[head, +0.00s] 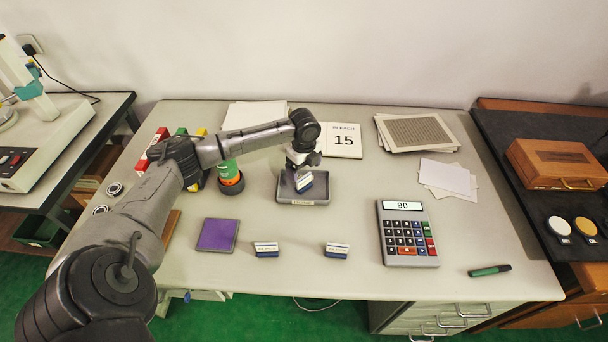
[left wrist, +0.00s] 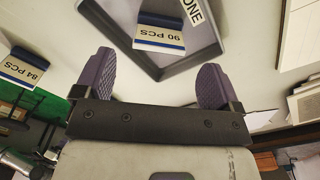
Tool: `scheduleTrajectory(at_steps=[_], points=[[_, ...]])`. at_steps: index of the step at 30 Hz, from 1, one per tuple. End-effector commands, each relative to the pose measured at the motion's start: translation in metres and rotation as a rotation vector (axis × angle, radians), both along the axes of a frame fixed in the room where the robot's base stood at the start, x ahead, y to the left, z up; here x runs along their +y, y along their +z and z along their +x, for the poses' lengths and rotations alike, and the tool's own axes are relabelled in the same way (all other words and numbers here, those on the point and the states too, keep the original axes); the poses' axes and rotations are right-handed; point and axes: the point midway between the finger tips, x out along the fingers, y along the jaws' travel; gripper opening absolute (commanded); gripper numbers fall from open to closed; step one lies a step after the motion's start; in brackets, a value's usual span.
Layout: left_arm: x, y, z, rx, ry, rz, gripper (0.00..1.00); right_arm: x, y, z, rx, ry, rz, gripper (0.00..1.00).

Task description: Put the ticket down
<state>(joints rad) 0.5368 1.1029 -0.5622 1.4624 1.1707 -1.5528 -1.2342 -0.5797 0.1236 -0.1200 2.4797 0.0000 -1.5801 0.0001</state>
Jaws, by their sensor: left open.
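A white-and-blue ticket marked "90 PCS" (left wrist: 160,38) is inside the grey tray (left wrist: 112,42) in the left wrist view. In the head view the ticket (head: 304,184) shows at the tray (head: 288,200), just under my left gripper (head: 300,170). My left gripper (left wrist: 154,78) is open, with its two purple pads wide apart and nothing between them. The ticket lies beyond the fingertips, apart from both pads in the picture. The tray label is partly cut off and reads "ONE". My right gripper is not in view.
Two similar tickets stand at the table front, a left one (head: 266,249) and a right one (head: 337,250). A purple pad (head: 217,235) lies to the left. A calculator (head: 406,234) showing 90 and a green marker (head: 489,271) are to the right. Papers (head: 415,133) lie behind.

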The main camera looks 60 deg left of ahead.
Motion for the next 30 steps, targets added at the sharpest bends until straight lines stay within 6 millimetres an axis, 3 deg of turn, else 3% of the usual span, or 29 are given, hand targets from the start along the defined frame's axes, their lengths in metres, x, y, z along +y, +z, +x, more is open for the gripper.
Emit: scheduleTrajectory(at_steps=[3, 10, 30], points=[[0.000, 0.021, 0.000, -0.001, -0.001, -0.001, 0.89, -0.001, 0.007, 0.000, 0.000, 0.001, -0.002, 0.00], [0.000, 0.041, 0.000, 0.000, 0.000, 0.000, 0.89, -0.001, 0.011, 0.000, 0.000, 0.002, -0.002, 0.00], [0.000, 0.045, 0.000, 0.001, 0.000, -0.001, 0.89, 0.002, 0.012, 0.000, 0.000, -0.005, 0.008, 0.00]])
